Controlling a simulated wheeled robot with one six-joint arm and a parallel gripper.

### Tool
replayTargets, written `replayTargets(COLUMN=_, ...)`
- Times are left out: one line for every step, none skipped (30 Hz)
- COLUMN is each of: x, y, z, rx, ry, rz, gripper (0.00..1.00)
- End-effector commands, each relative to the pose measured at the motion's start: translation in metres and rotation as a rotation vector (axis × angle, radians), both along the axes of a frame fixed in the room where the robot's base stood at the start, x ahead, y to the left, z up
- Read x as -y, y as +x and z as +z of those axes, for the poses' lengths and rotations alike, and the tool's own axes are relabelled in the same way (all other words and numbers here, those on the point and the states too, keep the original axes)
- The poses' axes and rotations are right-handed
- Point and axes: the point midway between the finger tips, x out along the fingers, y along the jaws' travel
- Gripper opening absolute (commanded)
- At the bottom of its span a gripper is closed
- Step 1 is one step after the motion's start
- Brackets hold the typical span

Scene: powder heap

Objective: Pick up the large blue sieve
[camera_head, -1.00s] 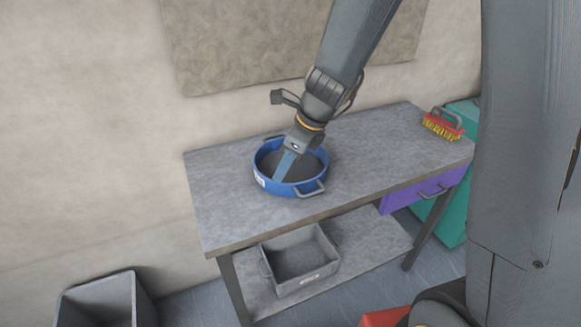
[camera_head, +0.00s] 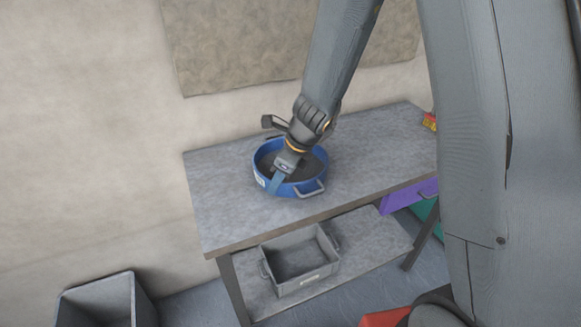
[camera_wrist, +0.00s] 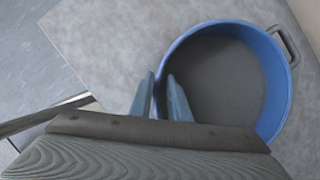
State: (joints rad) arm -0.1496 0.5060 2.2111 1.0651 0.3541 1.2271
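The large blue sieve (camera_head: 321,171) stands on the grey workbench, with a dark mesh floor and a grey handle on its near right side. My gripper (camera_head: 275,186) is at the sieve's near left wall, pointing down. In the wrist view the sieve (camera_wrist: 277,75) fills the right side. My gripper (camera_wrist: 160,76) has one finger outside the wall and one inside, with the rim between them. The fingers are apart and a gap shows. The lower part of the wall between them is hidden by the fingers and gripper body.
The workbench (camera_head: 218,209) is clear around the sieve. A grey crate (camera_head: 300,284) sits on the lower shelf, and a grey bin (camera_head: 97,303) stands on the floor at left. A purple drawer (camera_head: 408,195) hangs under the bench; the red-yellow brush (camera_head: 430,122) is partly hidden by my arm.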

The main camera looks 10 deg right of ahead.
Motion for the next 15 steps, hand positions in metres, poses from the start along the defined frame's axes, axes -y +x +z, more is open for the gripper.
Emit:
replayTargets(x=0.0, y=-0.0001, z=0.0001, rx=0.0, ry=0.0, rz=0.0, gripper=0.07)
replayTargets(x=0.0, y=-0.0001, z=0.0001, rx=0.0, ry=0.0, rz=0.0, gripper=0.02)
replayTargets(x=0.0001, y=-0.0002, z=0.0001, rx=0.0, ry=0.0, rz=0.0, gripper=0.0)
replayTargets(x=0.0, y=-0.0001, z=0.0001, rx=0.0, ry=0.0, rz=0.0, gripper=0.0)
replayTargets(x=0.0001, y=-0.0002, z=0.0001, rx=0.0, ry=0.0, rz=0.0, gripper=0.0)
replayTargets(x=0.0001, y=-0.0002, z=0.0001, rx=0.0, ry=0.0, rz=0.0, gripper=0.0)
replayTargets(x=0.0001, y=-0.0002, z=0.0001, rx=0.0, ry=0.0, rz=0.0, gripper=0.0)
replayTargets(x=0.0001, y=0.0002, z=0.0004, rx=0.001, ry=0.0, rz=0.0, gripper=0.0)
replayTargets(x=0.0001, y=0.0002, z=0.0004, rx=0.001, ry=0.0, rz=0.0, gripper=0.0)
replayTargets(x=0.0001, y=0.0002, z=0.0004, rx=0.001, ry=0.0, rz=0.0, gripper=0.0)
replayTargets(x=0.0001, y=0.0002, z=0.0004, rx=0.001, ry=0.0, rz=0.0, gripper=0.0)
replayTargets(x=0.0001, y=0.0002, z=0.0004, rx=0.001, ry=0.0, rz=0.0, gripper=0.0)
replayTargets(x=0.0001, y=0.0002, z=0.0007, rx=0.001, ry=0.0, rz=0.0, gripper=0.0)
replayTargets(x=0.0, y=0.0002, z=0.0014, rx=0.002, ry=0.0, rz=0.001, gripper=0.0)
replayTargets(x=-0.0001, y=0.0004, z=0.0033, rx=0.002, ry=0.0, rz=0.001, gripper=0.0)
